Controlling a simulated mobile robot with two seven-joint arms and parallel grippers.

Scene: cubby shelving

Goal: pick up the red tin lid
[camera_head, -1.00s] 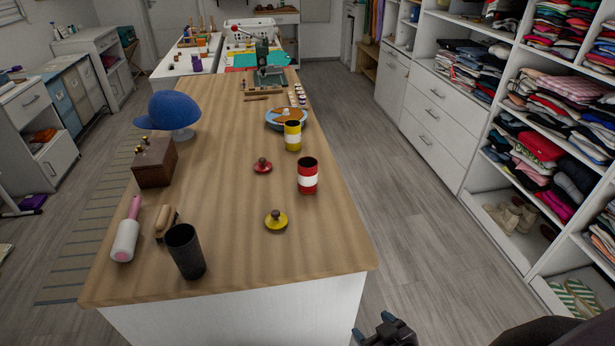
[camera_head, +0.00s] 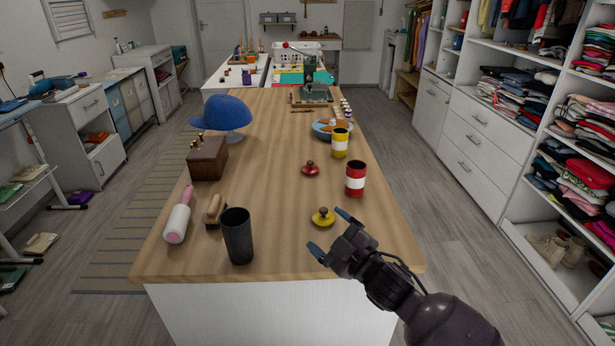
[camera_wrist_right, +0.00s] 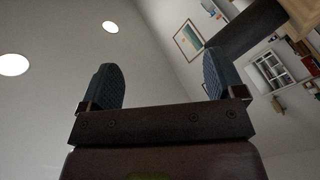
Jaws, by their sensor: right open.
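The red tin lid (camera_head: 310,168) lies on the wooden table top with its dark knob up, left of the red and white tin (camera_head: 355,179). A yellow lid (camera_head: 323,217) with a dark knob lies nearer the front. My right gripper (camera_head: 331,232) is open and empty over the table's front right part, close to the yellow lid and some way short of the red lid. In the right wrist view its two blue-grey fingers (camera_wrist_right: 163,84) are spread with nothing between them. My left gripper is not in view.
A yellow and white tin (camera_head: 340,143) stands behind the red tin. A black cup (camera_head: 237,236), a lint roller (camera_head: 178,216), a brush (camera_head: 214,211), a wooden box (camera_head: 207,158) and a blue cap (camera_head: 222,114) occupy the left side. The table's middle is clear.

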